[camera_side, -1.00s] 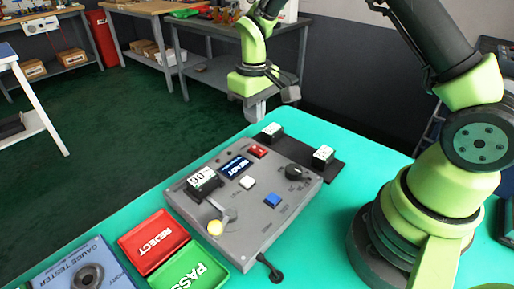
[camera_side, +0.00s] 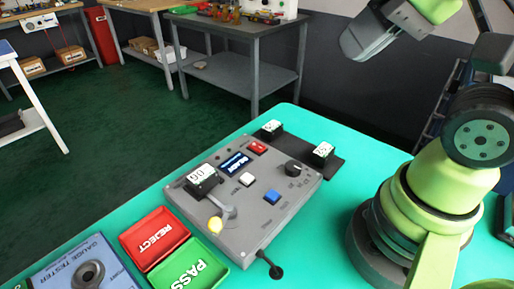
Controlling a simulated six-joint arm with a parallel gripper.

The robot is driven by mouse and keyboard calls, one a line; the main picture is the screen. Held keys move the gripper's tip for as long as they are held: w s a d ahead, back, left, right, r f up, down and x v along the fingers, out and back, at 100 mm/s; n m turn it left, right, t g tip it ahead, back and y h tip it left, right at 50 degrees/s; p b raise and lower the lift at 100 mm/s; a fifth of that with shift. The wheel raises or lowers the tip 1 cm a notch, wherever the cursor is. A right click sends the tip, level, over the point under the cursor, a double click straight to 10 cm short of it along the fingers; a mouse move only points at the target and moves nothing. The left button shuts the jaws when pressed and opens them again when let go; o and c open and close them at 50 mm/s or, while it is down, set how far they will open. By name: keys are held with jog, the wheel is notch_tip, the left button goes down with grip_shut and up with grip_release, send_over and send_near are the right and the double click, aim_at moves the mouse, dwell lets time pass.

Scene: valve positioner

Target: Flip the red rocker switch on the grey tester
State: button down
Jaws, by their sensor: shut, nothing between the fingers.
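The grey tester (camera_side: 262,218) sits on the teal bench top. The red rocker switch (camera_side: 257,147) is near its far edge, just right of the small display (camera_side: 235,164); its tilt is too small to read. The display text is too blurred to read. My gripper (camera_side: 362,50) is at the upper right, well above and away from the tester. It is shut and empty.
Black blocks with white labels stand on the tester's left (camera_side: 203,180) and on the dark plate behind it (camera_side: 322,151). A red REJECT tray (camera_side: 154,236), a green PASS tray (camera_side: 188,270) and a blue gauge tester box (camera_side: 85,268) lie at the front left.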

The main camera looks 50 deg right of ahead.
jog(key=shift+s, duration=0.35)
jog(key=w+d+f+m+g, duration=0.1)
jog(key=w+m+g, duration=0.2)
jog(key=w+m, duration=0.6)
jog(key=w+d+f+m+g+h, duration=0.2)
jog(key=w+f+m+g, duration=0.2)
jog(key=w+f, duration=0.7)
jog(key=shift+w+d+f+m, duration=0.15)
jog(key=shift+w+d+m, duration=0.15)
jog(key=shift+m, duration=0.2)
